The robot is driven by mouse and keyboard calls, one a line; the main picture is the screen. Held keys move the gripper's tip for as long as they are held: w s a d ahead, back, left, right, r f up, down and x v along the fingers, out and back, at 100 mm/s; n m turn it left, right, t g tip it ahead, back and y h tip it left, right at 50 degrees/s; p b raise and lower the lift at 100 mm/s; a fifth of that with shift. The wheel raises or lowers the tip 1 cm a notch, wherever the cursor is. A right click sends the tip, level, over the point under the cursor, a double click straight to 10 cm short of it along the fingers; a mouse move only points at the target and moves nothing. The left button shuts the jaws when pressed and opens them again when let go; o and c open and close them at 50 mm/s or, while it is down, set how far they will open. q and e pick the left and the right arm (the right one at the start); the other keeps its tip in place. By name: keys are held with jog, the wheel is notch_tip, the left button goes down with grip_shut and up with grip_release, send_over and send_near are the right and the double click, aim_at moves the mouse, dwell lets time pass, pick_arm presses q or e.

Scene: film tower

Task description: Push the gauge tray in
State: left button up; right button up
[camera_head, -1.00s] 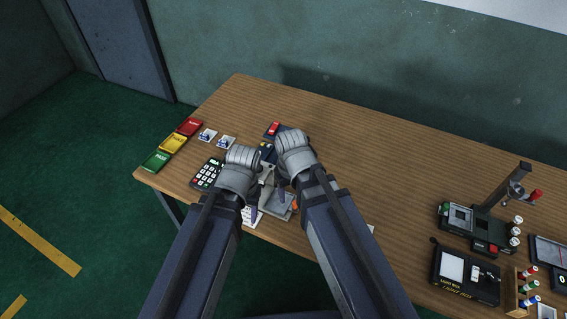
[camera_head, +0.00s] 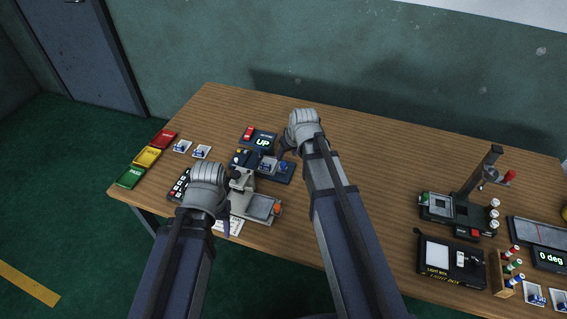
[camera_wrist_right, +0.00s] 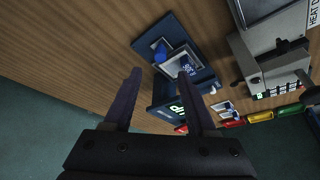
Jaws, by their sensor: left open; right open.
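The dark blue gauge (camera_head: 250,163) sits at the middle of the table, behind the grey press. Its lit display (camera_head: 263,142) reads "UP". A small white-framed slide piece (camera_head: 267,164) lies on its tray, with a blue knob (camera_head: 283,165) beside it. In the right wrist view the tray (camera_wrist_right: 203,78) holds the framed piece (camera_wrist_right: 182,63), with the blue knob (camera_wrist_right: 160,48) at one end. My right gripper (camera_head: 286,151) is open and empty at the gauge's right end; contact is unclear. My left gripper (camera_head: 224,217) is open beside the grey press, clear of the gauge.
The grey press (camera_head: 256,204) stands in front of the gauge. A dark keypad (camera_head: 180,185) lies left of it. Red, yellow and green trays (camera_head: 147,156) line the left edge. A viewer stand (camera_head: 457,212) and light box (camera_head: 450,263) stand right.

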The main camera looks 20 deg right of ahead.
aim_at(283, 163)
jog(key=shift+f, duration=0.15)
jog(key=b+x, duration=0.7)
jog(key=shift+w+f, duration=0.1)
jog(key=shift+f, duration=0.2)
jog(key=shift+c, duration=0.3)
grip_shut()
dwell(0.9)
